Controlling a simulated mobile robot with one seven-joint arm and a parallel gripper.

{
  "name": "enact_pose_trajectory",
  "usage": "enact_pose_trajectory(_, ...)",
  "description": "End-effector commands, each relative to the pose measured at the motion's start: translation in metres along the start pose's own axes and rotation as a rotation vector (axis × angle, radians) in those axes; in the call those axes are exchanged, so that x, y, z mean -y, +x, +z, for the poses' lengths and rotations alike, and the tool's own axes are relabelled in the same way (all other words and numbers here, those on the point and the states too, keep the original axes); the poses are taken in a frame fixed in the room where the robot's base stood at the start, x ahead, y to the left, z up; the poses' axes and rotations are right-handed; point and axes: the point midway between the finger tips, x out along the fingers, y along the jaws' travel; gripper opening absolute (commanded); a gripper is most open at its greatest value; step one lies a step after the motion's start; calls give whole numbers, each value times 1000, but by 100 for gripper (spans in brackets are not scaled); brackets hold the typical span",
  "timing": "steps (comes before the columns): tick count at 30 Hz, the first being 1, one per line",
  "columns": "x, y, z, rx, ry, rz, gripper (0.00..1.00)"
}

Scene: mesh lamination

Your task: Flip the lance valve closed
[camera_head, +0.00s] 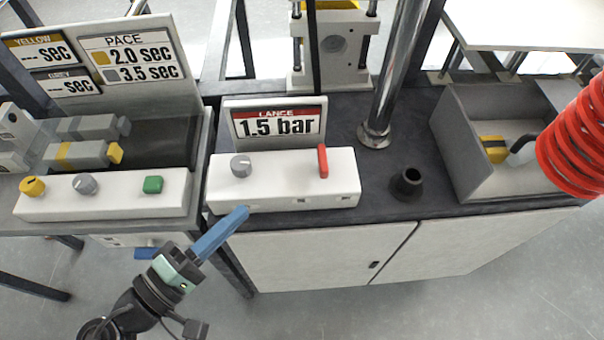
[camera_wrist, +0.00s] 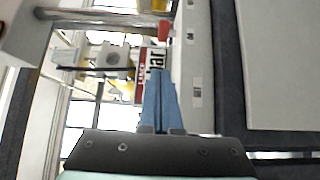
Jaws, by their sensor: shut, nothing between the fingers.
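The lance panel is a white box (camera_head: 285,191) on the dark bench, with a sign (camera_head: 277,122) reading LANCE 1.5 bar behind it. A red lever (camera_head: 323,161) stands upright at the right part of its top, and a grey knob (camera_head: 241,166) sits at the left. In the wrist view the red lever (camera_wrist: 164,30) shows beyond the fingertips, near the sign (camera_wrist: 150,73). My gripper (camera_head: 243,211) has blue fingers shut together and empty, just in front of the box's left front edge. In the wrist view the fingers (camera_wrist: 158,88) point toward the panel, apart from the lever.
A black cup-like holder (camera_head: 407,184) and a steel post (camera_head: 388,75) stand right of the panel. A grey open bin (camera_head: 470,180) and red coiled hose (camera_head: 573,140) are farther right. A second control box (camera_head: 110,197) is at the left. White cabinet doors (camera_head: 320,251) are below.

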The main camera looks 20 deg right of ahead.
Motion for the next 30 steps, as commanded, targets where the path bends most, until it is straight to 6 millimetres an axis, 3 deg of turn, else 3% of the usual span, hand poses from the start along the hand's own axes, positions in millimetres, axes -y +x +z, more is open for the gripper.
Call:
enact_pose_trajectory(8, -1, 20, 0, 4, 2, -1, 0)
enact_pose_trajectory(21, -1, 108, 6, 3, 0, -3, 0)
enact_pose_trajectory(30, -1, 128, 27, 0, 3, -2, 0)
